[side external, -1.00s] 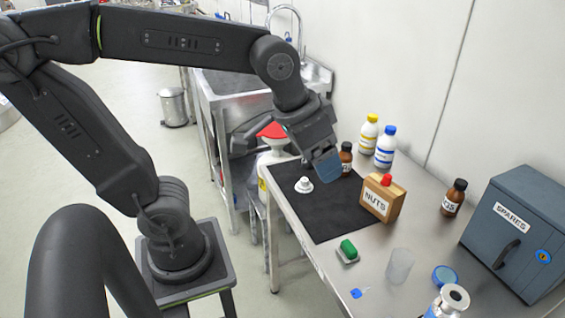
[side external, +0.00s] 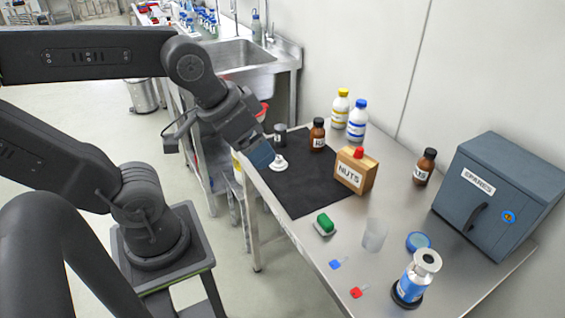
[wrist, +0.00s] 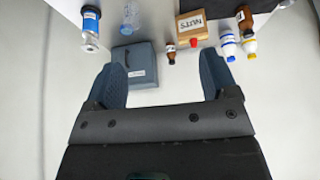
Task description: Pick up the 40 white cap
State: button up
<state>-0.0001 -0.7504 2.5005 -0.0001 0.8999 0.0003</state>
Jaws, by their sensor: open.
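A small white cap-like piece with a round, wider base (side external: 279,163) sits on the black mat (side external: 310,195), near its left edge; any number on it is too small to read. My gripper (side external: 262,157) is just left of this white piece in the side view, its blue-grey fingers close to it in the picture; I cannot tell the exact gap. In the wrist view the two fingers of my gripper (wrist: 162,80) stand wide apart with nothing between them. The white piece does not show in the wrist view.
A dark cylinder (side external: 280,135) and a brown bottle (side external: 317,135) stand behind the white piece. The mat's middle is bare.

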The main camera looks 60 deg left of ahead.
dwell(0.7)
jog(key=n+g+y, duration=0.4)
jog(key=n, duration=0.9)
send_over(279, 157)
jog(key=s+d, duration=0.1)
jog(key=f, duration=2.3)
jog(key=shift+s+d+f, duration=0.15)
jog(key=shift+d, duration=0.05)
jog(key=shift+w+x, duration=0.15)
jog(key=shift+x, duration=1.25)
jog(key=shift+w+x, duration=0.1)
jog(key=shift+x, duration=1.35)
jog(key=shift+d, duration=0.15)
jog(key=shift+c, duration=0.4)
jog(key=c, duration=1)
